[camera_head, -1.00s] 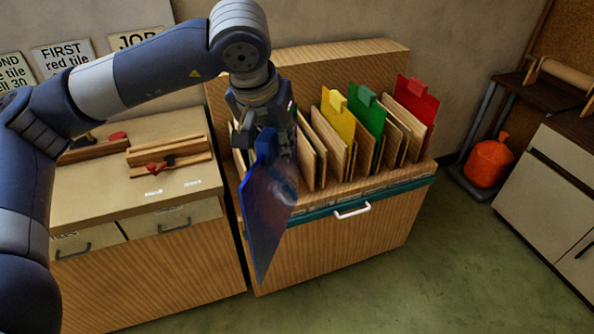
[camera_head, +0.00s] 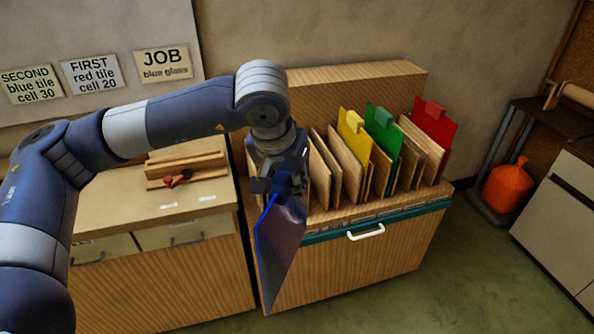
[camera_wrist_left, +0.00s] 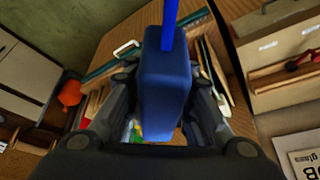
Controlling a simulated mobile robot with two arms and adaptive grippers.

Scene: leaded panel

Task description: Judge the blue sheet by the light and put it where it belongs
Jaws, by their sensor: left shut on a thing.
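The blue sheet (camera_head: 281,245) hangs tilted below my left gripper (camera_head: 280,188), in front of the left end of the slotted rack (camera_head: 350,85). My left gripper is shut on the blue block at the sheet's top edge. In the left wrist view this blue block (camera_wrist_left: 165,90) fills the space between the fingers, and the sheet shows only as a thin blue strip. Yellow (camera_head: 354,137), green (camera_head: 383,138) and red (camera_head: 434,135) sheets stand in the rack between wooden dividers. My right gripper is not in view.
A bench (camera_head: 130,210) at left bears a wooden stand (camera_head: 186,170) with a red-handled tool. Wall cards include one reading "JOB blue glass" (camera_head: 162,65). An orange bag (camera_head: 505,185) sits at right beside a cabinet (camera_head: 560,200). Green floor lies open in front.

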